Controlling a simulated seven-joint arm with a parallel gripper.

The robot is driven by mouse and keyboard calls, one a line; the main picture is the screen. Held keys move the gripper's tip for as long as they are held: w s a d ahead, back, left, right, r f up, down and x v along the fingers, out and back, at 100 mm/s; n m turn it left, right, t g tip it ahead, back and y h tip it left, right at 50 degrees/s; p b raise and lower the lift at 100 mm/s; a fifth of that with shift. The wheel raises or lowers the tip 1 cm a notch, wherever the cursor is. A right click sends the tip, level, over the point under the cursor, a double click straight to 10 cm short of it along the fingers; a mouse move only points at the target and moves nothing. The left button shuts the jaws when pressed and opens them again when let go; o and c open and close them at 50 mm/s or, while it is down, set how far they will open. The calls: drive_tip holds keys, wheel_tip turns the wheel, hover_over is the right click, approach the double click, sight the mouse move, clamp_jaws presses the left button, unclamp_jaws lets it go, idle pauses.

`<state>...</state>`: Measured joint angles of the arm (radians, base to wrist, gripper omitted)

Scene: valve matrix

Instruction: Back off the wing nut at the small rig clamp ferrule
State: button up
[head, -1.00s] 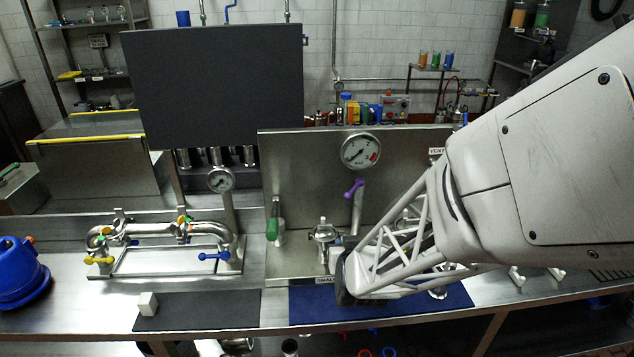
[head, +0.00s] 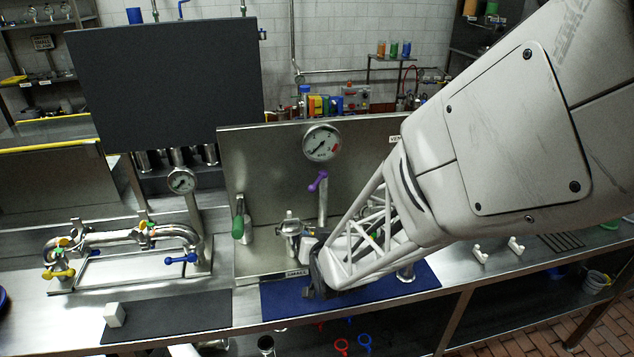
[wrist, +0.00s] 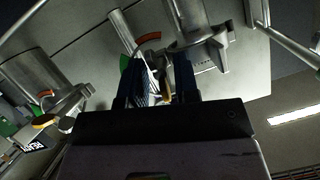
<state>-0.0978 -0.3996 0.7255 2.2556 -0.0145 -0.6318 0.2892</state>
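The small rig's clamp ferrule (head: 291,229) is a silver fitting on the steel panel, above a label that appears to read SMALL (head: 297,273). My gripper (head: 318,264) is just right of and below it in the head view, and the arm hides part of the rig. In the wrist view, the two dark fingers of my gripper (wrist: 153,88) stand apart. A small brass-coloured piece (wrist: 165,88), possibly the wing nut, shows between them, close to the right finger. I cannot tell whether it touches. A silver cylinder (wrist: 188,22) lies just beyond.
A purple-handled valve (head: 318,182) and a pressure gauge (head: 322,143) are above the clamp. A green handle (head: 238,227) stands to its left. A blue mat (head: 280,300) lies below. A pipe loop with blue (head: 182,258) and yellow (head: 58,273) handles is at left.

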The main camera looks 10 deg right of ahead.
drive_tip(key=shift+d+m+t+y, duration=0.1)
drive_tip(key=shift+m+t+y, duration=0.2)
drive_tip(key=shift+m+y, duration=1.15)
drive_tip(key=shift+f+m+t+y, duration=0.1)
drive_tip(key=shift+m+t+y, duration=0.35)
drive_tip(key=shift+m, duration=1.3)
drive_tip(key=shift+s, duration=0.1)
drive_tip(key=shift+s+d+r+n+g+h, duration=1.5)
drive_tip(key=shift+s+d+r+g+h, duration=1.2)
drive_tip(key=shift+s+d+r, duration=1.85)
drive_tip(key=s+a+r+n+g, duration=0.1)
drive_tip(key=s+r+n+g, duration=0.1)
drive_tip(key=s, duration=0.5)
drive_tip(key=s+a+r+n+g, duration=0.2)
drive_tip(key=s+r+g, duration=0.2)
drive_tip(key=s, duration=0.4)
drive_tip(key=shift+s+r+n, duration=0.3)
drive_tip(key=shift+r+n, duration=0.1)
drive_tip(key=shift+r, duration=0.2)
